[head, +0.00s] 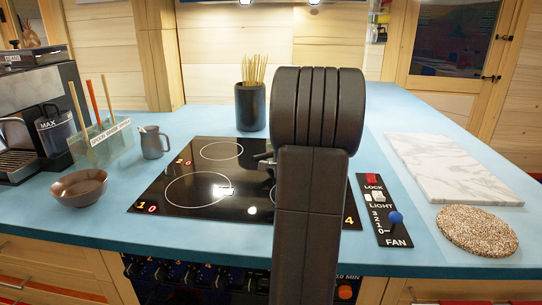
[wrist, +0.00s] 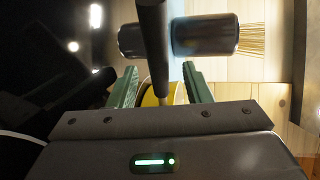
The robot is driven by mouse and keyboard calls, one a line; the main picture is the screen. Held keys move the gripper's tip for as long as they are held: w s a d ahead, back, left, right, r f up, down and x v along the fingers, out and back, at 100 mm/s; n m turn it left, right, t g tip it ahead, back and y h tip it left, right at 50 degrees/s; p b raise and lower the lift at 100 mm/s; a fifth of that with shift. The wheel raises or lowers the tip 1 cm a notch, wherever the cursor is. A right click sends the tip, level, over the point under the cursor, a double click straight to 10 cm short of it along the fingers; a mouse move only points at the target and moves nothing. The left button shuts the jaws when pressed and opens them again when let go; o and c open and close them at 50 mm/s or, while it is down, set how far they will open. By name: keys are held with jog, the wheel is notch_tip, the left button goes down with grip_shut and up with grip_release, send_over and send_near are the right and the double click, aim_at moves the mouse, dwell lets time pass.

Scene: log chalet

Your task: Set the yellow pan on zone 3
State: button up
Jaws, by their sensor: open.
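In the wrist view a small part of the yellow pan (wrist: 149,98) shows low between my fingers, mostly hidden by my gripper's body. A dark rod (wrist: 153,40), which looks like its handle, runs up from it between the fingers. My gripper (wrist: 159,70) is open, with one green finger on each side of the rod; I cannot tell whether either touches it. In the head view my arm hides the pan and most of my gripper. The black cooktop (head: 172,208) shows labels 1, 2 and 4; the zone 3 label is hidden behind my arm.
A dark pot of sticks (head: 250,107) stands behind the cooktop; it also shows in the wrist view (wrist: 207,35). A control panel (head: 381,211), marble board (head: 450,168) and speckled round mat (head: 477,231) lie right. A bowl (head: 79,188) and jug (head: 153,143) stand left.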

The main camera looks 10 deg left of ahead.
jog(key=v, duration=1.2)
jog(key=shift+s+d+r, duration=0.15)
jog(key=shift+s, duration=0.1)
jog(key=shift+w, duration=0.15)
jog(key=x, duration=1.3)
jog(key=shift+w+a, duration=0.3)
jog(key=shift+s+p, duration=0.1)
jog(key=shift+p, duration=0.2)
